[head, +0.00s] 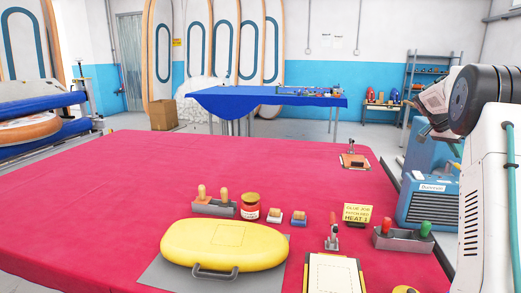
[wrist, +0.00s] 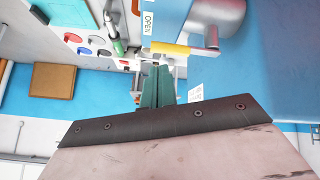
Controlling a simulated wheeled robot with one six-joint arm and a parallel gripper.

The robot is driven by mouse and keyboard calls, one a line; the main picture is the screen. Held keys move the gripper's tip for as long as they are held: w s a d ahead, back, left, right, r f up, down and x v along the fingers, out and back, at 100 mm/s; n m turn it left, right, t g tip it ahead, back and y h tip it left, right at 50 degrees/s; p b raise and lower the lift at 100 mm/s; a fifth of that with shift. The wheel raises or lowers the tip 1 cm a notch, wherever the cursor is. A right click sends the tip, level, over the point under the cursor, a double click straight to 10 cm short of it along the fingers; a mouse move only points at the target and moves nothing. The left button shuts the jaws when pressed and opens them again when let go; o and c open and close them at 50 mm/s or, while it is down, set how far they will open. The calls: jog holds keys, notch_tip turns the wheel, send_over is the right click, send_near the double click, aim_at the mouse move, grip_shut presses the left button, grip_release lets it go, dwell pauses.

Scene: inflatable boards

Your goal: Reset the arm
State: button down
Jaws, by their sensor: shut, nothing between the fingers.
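My gripper (wrist: 157,86) shows in the wrist view as two green-teal fingers pressed together, with nothing between them. Behind the fingers are a dark strip with screws and a pale scuffed panel, both mine. In the head view my arm is at the right edge, folded high beside the red-covered table (head: 110,190). The fingertips are hard to make out there. The gripper is apart from the things on the table.
A yellow inflatable board (head: 225,243) lies on a grey sheet at the table's front. Tool holders, a jar (head: 250,206) and a yellow sign (head: 357,214) stand near it. A blue machine (head: 428,203) is close to my arm. The table's left side is clear.

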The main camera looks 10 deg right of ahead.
jog(key=a+f+n, duration=0.1)
jog(key=s+a+f+y, duration=0.1)
jog(key=a, duration=0.1)
jog(key=shift+s+n, duration=0.2)
jog(key=shift+n, duration=0.2)
jog(key=s+a+r+n+t+y, duration=0.15)
jog(key=s+a+n, duration=0.4)
jog(key=a, duration=0.95)
jog(key=s+a+n+y, duration=0.3)
jog(key=s+a+n, duration=0.3)
jog(key=a, duration=1)
jog(key=s+a+f+n+t+y, duration=0.1)
jog(key=s+a+n, duration=0.4)
jog(key=s+a, duration=1.5)
jog(key=shift+s+a+f+t+y, duration=0.35)
jog(key=shift+f+t, duration=0.3)
jog(key=shift+t, duration=0.3)
